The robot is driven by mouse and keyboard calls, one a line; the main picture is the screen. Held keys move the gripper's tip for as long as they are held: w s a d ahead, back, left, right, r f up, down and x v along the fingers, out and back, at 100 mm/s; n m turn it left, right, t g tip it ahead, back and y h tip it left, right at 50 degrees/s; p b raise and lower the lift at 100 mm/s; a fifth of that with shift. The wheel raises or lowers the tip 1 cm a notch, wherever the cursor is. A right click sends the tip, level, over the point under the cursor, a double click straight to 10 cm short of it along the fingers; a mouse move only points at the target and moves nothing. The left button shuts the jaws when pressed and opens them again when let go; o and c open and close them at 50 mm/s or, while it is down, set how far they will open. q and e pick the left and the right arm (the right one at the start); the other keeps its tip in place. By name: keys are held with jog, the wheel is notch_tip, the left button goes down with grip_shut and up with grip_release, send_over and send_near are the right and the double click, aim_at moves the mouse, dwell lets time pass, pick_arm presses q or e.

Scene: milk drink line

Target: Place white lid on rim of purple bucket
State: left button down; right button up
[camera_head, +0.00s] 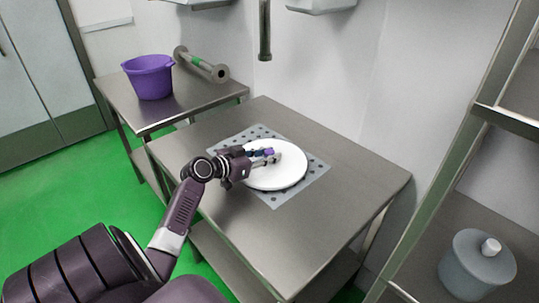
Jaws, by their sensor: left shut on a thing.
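The white lid (283,173) is a round disc over the grey perforated mat (308,182) on the near steel table. My left gripper (268,156) is over the lid, shut on a small part near its middle; the fingers partly hide that part. I cannot tell whether the lid rests on the mat or is slightly raised. The purple bucket (150,78) stands upright on the far steel table at the upper left, apart from the gripper, with its rim uncovered. My right gripper is not in view.
A metal pipe piece with flanged ends and a green band (202,64) lies beside the bucket. A vertical pipe (264,30) hangs above the near table (335,210). A shelf rack at right holds a grey lidded container (474,268). The near table's front is clear.

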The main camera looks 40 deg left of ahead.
pick_arm(q)
jog(key=c, duration=1.7)
grip_release()
jog(key=shift+o, duration=0.2)
